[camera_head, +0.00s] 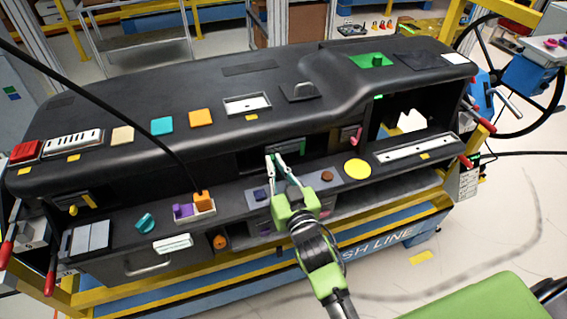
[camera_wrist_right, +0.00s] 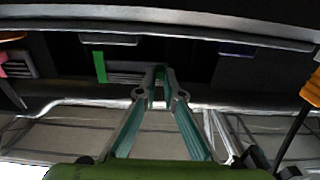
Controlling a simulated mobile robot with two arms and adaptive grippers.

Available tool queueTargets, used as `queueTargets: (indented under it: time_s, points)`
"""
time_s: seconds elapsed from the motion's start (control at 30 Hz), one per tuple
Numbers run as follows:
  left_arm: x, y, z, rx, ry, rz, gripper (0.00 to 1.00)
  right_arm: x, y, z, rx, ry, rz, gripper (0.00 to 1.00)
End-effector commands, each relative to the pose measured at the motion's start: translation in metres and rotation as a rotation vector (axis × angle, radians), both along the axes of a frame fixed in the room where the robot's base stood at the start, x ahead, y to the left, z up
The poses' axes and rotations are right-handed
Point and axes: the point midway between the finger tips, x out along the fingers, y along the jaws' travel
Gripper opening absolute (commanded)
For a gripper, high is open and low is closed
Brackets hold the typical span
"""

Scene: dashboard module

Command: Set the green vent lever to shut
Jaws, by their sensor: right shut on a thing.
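The dark vent (camera_head: 292,147) is in the middle bay of the dashboard, and its pale slats (camera_wrist_right: 128,72) show in the right wrist view. My right gripper (camera_head: 275,158) reaches into this bay, its fingertips at the vent. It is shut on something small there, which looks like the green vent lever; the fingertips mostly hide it. In the right wrist view the fingertips (camera_wrist_right: 159,76) are close together. A bright green upright strip (camera_wrist_right: 100,66) shows left of them, at the end of the slats; I cannot tell how it joins the held part. My left gripper is not in view.
A pink lever (camera_head: 355,136) is at the vent to the right. Below the bay, a ledge carries a yellow disc (camera_head: 357,169) and a tray with an orange and a purple piece (camera_head: 195,210). A black cable (camera_head: 110,108) crosses the dashboard's left side.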

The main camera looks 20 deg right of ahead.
Motion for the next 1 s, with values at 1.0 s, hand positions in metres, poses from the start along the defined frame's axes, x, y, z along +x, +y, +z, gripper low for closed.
queueTargets:
  time_s: [1.0]
  points:
    - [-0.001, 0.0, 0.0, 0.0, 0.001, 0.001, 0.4, -0.041, 0.002, -0.002, 0.0, 0.004, -0.001, 0.25]
